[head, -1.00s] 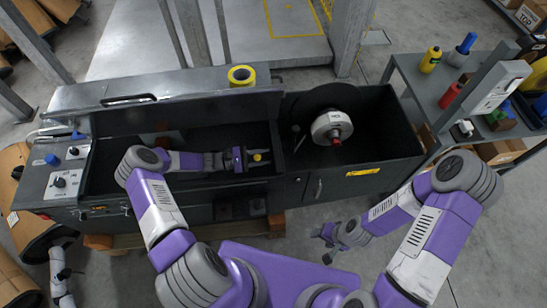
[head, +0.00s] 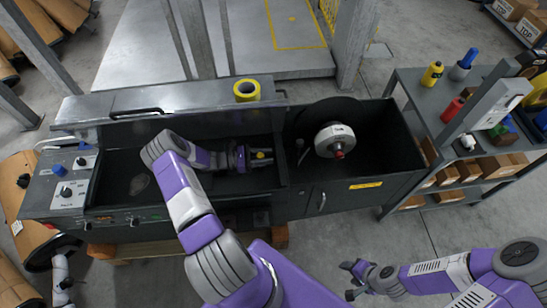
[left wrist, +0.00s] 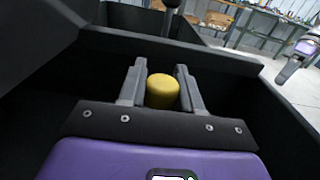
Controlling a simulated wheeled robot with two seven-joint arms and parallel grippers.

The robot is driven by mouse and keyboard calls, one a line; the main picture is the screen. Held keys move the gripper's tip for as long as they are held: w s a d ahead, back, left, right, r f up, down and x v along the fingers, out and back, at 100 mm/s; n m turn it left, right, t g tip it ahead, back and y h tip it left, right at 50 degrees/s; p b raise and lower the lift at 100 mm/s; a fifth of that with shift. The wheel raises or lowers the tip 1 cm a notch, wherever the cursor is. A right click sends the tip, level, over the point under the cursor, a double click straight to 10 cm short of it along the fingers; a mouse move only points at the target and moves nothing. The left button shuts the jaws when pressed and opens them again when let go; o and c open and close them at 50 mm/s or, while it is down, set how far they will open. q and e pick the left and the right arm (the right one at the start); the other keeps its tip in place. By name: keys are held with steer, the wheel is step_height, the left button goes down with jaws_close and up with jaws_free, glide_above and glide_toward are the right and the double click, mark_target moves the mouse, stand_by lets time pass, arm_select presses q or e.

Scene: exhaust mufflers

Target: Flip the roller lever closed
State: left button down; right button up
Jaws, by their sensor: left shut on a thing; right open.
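A yellow knob (left wrist: 162,91), rounded and short, sits between the fingers of my left gripper (left wrist: 161,84) in the left wrist view. In the head view the left gripper (head: 251,157) is inside the machine's dark trough, with the yellow knob (head: 261,155) at its tip. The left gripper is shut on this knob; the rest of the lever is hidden. A dark round-topped lever (head: 300,143) stands in the right compartment, apart from the gripper. My right gripper (head: 355,280) is open and empty over the floor at the lower right.
The trough wall (head: 281,150) is close to the left gripper. A white and grey roller (head: 335,140) is mounted in the right compartment. A shelf with bottles (head: 432,74) stands at the right.

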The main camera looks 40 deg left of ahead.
arm_select(q)
steer(key=shift+a, duration=0.1)
steer(key=c, duration=0.8)
jaws_free()
step_height(320, 180, up, 10)
steer(key=p, duration=0.3)
steer(key=shift+p, duration=0.3)
